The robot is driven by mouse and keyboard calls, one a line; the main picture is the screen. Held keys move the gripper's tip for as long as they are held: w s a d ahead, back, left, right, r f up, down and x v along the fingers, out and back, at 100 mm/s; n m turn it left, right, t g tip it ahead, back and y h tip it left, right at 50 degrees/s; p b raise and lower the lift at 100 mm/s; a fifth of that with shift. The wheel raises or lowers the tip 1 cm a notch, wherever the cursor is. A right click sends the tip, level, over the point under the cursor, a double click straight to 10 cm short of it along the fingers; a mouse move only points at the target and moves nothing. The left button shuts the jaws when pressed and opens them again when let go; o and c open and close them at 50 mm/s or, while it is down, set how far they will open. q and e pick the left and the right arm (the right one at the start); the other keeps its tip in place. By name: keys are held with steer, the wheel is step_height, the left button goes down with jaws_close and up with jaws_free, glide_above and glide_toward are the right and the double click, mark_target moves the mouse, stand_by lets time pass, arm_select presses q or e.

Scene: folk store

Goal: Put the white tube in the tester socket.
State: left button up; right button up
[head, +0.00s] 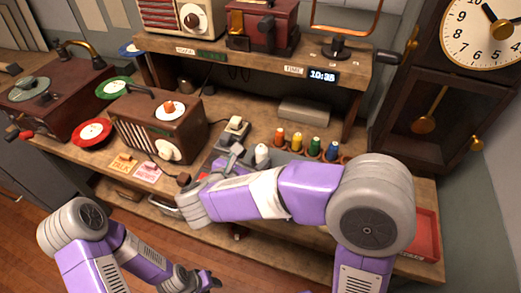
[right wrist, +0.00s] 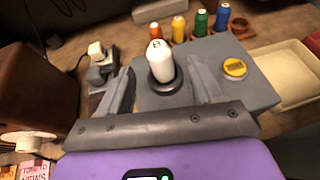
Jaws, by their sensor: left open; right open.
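The white tube (right wrist: 160,62) stands nearly upright in a dark round socket (right wrist: 176,87) on top of a grey tester box (right wrist: 225,90) with a yellow button. How deep the tube sits cannot be told. The tube (head: 262,155) also shows in the head view, just right of my right gripper (head: 233,152). In the right wrist view my right gripper (right wrist: 161,88) is open, with a finger on each side of the tube and gaps between. My left gripper (head: 207,283) is open and empty at the bottom of the head view, away from the bench.
Orange, yellow, green (head: 315,145) and blue tubes stand in a row behind the tester, beside an empty ring holder (right wrist: 240,26). A small grey device with a cream block (head: 236,125) stands left of the tester. A brown radio (head: 155,125) and a red tray (head: 424,235) flank the area.

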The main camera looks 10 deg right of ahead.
steer(key=shift+v, duration=2.25)
